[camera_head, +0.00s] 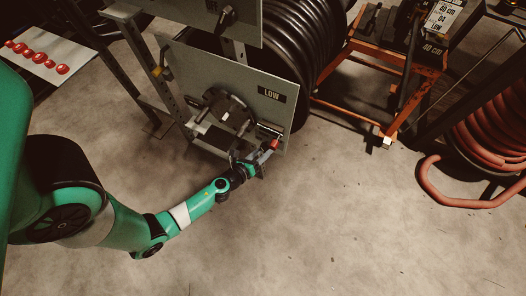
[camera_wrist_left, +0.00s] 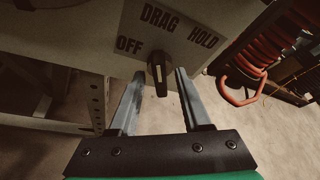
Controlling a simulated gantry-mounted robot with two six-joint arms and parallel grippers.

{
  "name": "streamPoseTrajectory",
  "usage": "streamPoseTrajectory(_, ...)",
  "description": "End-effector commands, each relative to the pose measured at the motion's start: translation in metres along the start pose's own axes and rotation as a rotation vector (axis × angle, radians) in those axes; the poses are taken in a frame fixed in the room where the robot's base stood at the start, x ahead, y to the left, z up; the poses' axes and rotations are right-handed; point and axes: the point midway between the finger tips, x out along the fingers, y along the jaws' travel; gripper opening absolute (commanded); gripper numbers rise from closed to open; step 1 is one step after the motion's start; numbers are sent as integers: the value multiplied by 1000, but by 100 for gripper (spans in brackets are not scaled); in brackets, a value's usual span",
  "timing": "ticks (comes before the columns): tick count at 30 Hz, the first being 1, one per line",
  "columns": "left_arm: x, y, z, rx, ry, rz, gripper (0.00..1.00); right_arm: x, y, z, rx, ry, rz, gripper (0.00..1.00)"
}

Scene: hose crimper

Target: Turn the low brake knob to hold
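The low brake knob (camera_wrist_left: 158,74) is a black, elongated knob with a pale line, on a light plate marked OFF, DRAG and HOLD (camera_wrist_left: 202,38). It stands roughly upright in the left wrist view, its top end below DRAG; its exact setting is hard to tell. My left gripper (camera_wrist_left: 159,78) is open, with one finger on each side of the knob and visible gaps between. In the head view my left gripper (camera_head: 257,163) is at the lower right edge of the panel marked LOW (camera_head: 262,82); the knob cannot be made out there. My right gripper is not in view.
A large reel of black hose (camera_head: 308,38) stands behind the panel. An orange frame (camera_head: 345,107) is to its right, and coiled red hose (camera_head: 490,135) lies farther right. A board with red discs (camera_head: 38,60) is at upper left. The floor in front is clear.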

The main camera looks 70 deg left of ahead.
Motion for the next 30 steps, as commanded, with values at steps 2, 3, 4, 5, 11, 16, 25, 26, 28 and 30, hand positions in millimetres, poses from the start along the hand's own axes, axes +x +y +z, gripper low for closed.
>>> streamPoseTrajectory(2, 0, 0, 0, 0, 0, 0, 33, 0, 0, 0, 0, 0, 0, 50)
streamPoseTrajectory(3, 0, 0, 0, 0, 0, 0, 25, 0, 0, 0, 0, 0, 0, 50)
streamPoseTrajectory(4, 0, 0, 0, 0, 0, 0, 20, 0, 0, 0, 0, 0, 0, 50)
streamPoseTrajectory(5, 0, 0, 0, 0, 0, 0, 15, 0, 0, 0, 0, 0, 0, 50)
streamPoseTrajectory(11, 0, 0, 0, -1, -1, 0, 0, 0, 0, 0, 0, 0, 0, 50)
streamPoseTrajectory(16, 0, 0, 1, 8, -1, 4, 0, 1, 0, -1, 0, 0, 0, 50)
streamPoseTrajectory(25, -1, -3, 2, 109, 1, 44, 0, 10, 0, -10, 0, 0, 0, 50)
streamPoseTrajectory(26, -1, -4, 2, 127, 1, 51, 0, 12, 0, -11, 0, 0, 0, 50)
streamPoseTrajectory(28, -1, -4, 3, 175, 1, 70, 0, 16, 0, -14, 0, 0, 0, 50)
streamPoseTrajectory(30, -1, -5, 2, 228, 2, 92, 0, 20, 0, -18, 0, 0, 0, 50)
